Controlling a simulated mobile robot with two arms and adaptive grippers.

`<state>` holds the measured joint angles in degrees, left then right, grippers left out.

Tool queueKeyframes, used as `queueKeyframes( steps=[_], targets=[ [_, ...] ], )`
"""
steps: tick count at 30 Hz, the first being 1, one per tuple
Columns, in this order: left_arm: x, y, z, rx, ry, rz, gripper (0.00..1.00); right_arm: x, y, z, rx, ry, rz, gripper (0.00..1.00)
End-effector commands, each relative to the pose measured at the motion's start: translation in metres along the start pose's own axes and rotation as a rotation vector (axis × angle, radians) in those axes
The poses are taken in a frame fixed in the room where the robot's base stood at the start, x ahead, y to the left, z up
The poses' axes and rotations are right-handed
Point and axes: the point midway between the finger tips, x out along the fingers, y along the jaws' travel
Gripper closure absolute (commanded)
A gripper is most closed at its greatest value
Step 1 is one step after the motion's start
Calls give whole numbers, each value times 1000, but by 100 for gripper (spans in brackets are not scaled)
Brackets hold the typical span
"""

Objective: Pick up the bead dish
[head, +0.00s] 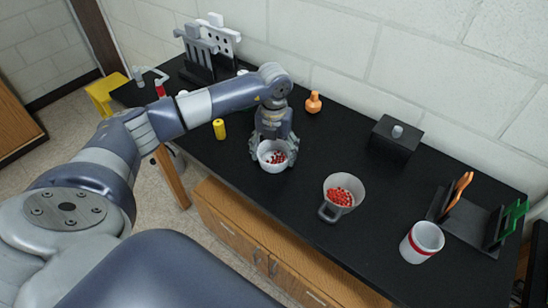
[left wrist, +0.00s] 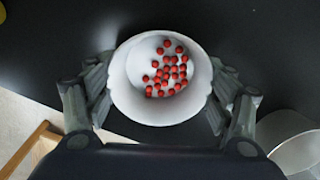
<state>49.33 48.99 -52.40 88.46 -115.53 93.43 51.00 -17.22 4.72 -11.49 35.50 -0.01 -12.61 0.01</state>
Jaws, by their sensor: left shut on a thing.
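The bead dish (head: 270,163) is a small white round bowl with several red beads in it. It is at the front middle of the black table in the head view. In the left wrist view the dish (left wrist: 122,88) sits between the two fingers of my left gripper (left wrist: 160,105), which is shut on its outer sides. In the head view my left gripper (head: 272,148) reaches down over the dish. I cannot tell whether the dish touches the table. My right gripper is not in view.
A grey handled cup (head: 328,209) of red beads stands right of the dish. A white cup with a red band (head: 422,242), a black box (head: 394,142), an orange bottle (head: 313,103) and a yellow cylinder (head: 219,129) stand around. The black table (head: 290,215) has clear room between them.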

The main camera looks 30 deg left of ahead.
Motion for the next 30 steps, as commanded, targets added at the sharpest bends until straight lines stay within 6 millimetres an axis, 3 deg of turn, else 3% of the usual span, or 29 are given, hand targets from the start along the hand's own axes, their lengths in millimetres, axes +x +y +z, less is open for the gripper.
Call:
queueKeyframes(
  steps=[8, 21, 30],
  targets=[
    [-4, 0, 0, 1, 1, 1, 49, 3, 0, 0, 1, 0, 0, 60],
    [-83, 0, 0, 1, -1, 0, 49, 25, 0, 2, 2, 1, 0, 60],
    [-100, -7, 3, -14, 3, -1, 49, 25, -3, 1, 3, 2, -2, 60]
  ],
)
